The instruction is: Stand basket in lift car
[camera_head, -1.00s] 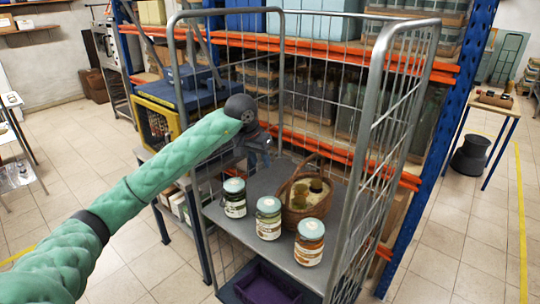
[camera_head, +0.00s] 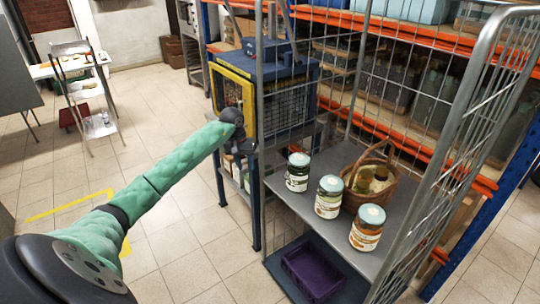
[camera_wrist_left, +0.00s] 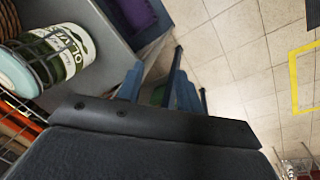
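A brown wicker basket (camera_head: 390,192) with an arched handle stands on the grey shelf (camera_head: 322,222) of a wire roll cage, holding a few yellowish jars or bottles. A corner of brown wicker shows at the wrist view's top left (camera_wrist_left: 8,22). A blue box with a yellow-framed, meshed front (camera_head: 235,92), perhaps the lift car, stands on a blue-legged table left of the cage. My left gripper (camera_head: 238,160) is by the cage's left post, in front of that box and apart from the basket. In the wrist view its blue fingers (camera_wrist_left: 158,90) are apart with nothing held. My right gripper is out of view.
Three lidded jars stand before the basket: dark (camera_head: 297,178), green-labelled (camera_head: 328,203) and orange (camera_head: 366,234). A purple crate (camera_head: 312,270) sits below the shelf. The cage's wire sides (camera_head: 455,150) and the racking behind limit room.

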